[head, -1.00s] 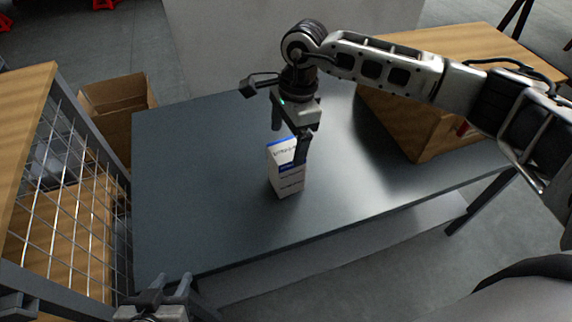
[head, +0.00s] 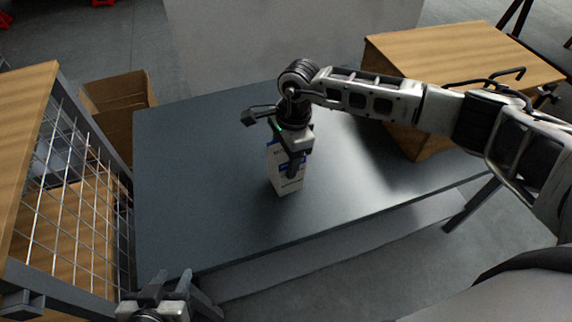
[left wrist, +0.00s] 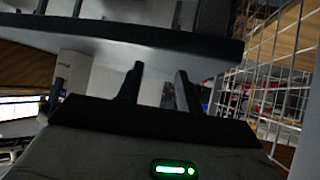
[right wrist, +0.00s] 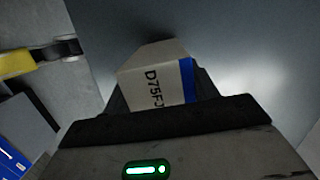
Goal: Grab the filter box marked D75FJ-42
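A white filter box with a blue band (head: 290,187) stands upright on the dark table (head: 190,220). In the right wrist view the box (right wrist: 155,75) shows the black print "D75F" and part of another letter; the rest is hidden. My right gripper (head: 288,163) is lowered over the box from above, with its fingers on either side of the box's upper part. I cannot tell whether the fingers press on it. My left gripper (head: 174,277) is open and empty near the table's front left corner; its two separate fingers show in the left wrist view (left wrist: 157,80).
A wooden crate (head: 420,140) stands at the table's right side. A wire mesh rack (head: 70,190) is on the left, and an open cardboard box (head: 115,95) lies beyond it. The table around the filter box is clear.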

